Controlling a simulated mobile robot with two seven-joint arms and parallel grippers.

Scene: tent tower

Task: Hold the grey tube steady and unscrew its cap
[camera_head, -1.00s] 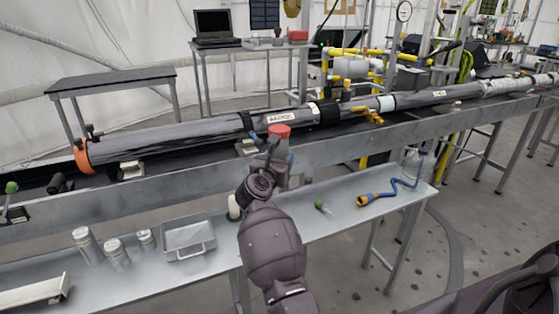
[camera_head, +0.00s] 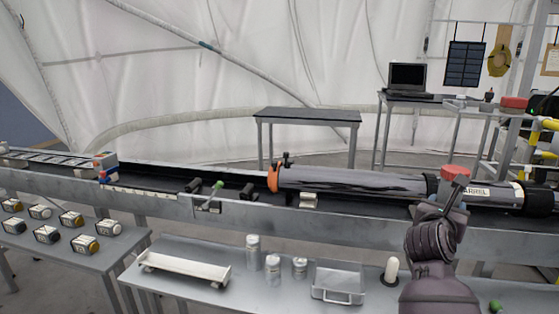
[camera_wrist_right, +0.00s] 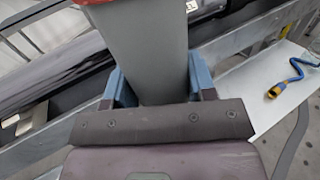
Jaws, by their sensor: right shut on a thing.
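The grey tube (camera_wrist_right: 150,55) fills the middle of the right wrist view, between the blue fingers of my right gripper (camera_wrist_right: 160,88). My right gripper is shut on it. Its red cap (camera_head: 455,173) shows at the top of the tube in the head view, above my right gripper (camera_head: 449,196). The cap's edge also shows at the top of the wrist view (camera_wrist_right: 96,2). My gripper hides much of the tube in the head view. My left gripper is not in view.
A long rail bench (camera_head: 150,207) carries a large dark tube (camera_head: 350,184) behind my gripper. The lower shelf holds several metal canisters (camera_head: 273,265), a clear tray (camera_head: 338,281), a white cradle (camera_head: 185,268) and a white-topped piece (camera_head: 391,270). A side table (camera_head: 75,258) holds several small blocks.

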